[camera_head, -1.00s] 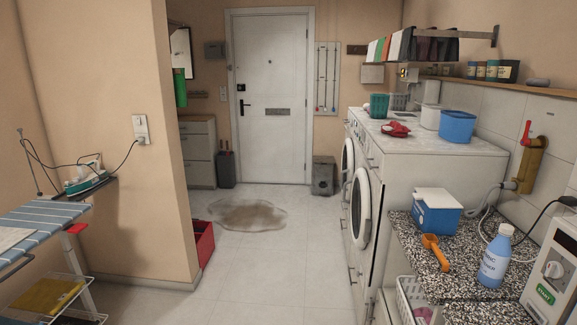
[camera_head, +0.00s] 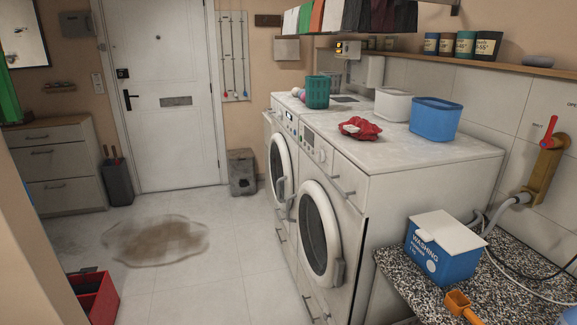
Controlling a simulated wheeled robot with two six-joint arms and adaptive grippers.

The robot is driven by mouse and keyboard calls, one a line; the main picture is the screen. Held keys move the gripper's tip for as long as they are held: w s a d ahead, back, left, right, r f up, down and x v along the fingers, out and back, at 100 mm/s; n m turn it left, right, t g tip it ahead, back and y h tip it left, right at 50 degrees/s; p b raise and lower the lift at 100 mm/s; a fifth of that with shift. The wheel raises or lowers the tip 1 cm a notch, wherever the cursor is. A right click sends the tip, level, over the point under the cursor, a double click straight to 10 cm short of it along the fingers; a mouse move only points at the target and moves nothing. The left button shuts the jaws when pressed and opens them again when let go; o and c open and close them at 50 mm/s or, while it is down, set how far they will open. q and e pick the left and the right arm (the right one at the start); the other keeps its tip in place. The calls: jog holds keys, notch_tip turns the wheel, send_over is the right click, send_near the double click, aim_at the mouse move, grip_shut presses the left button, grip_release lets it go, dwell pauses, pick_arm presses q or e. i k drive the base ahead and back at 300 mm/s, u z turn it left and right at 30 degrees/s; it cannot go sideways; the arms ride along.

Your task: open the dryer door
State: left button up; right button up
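Two white front-loading machines stand side by side along the right wall. The nearer machine's round door (camera_head: 307,243) has a pale rim, dark glass and a grey handle (camera_head: 337,273) at its lower right. The farther machine's round door (camera_head: 273,171) has a similar handle (camera_head: 290,207). Both doors look shut, seen at a steep angle. I cannot tell for sure which machine is the dryer. Neither of my grippers is in view.
A wet brown puddle (camera_head: 155,240) lies on the tiled floor, with a red crate (camera_head: 97,297) at lower left. The floor before the machines is clear. A speckled counter (camera_head: 405,280) with a washing powder box (camera_head: 440,250) juts out at right. A red cloth (camera_head: 360,128) lies on top.

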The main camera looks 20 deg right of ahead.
aim_at(276, 139)
jog(key=z, duration=0.35)
jog(key=i, duration=1.1)
jog(key=u, duration=0.85)
jog(key=i, duration=2.25)
jog(key=z, duration=3.8)
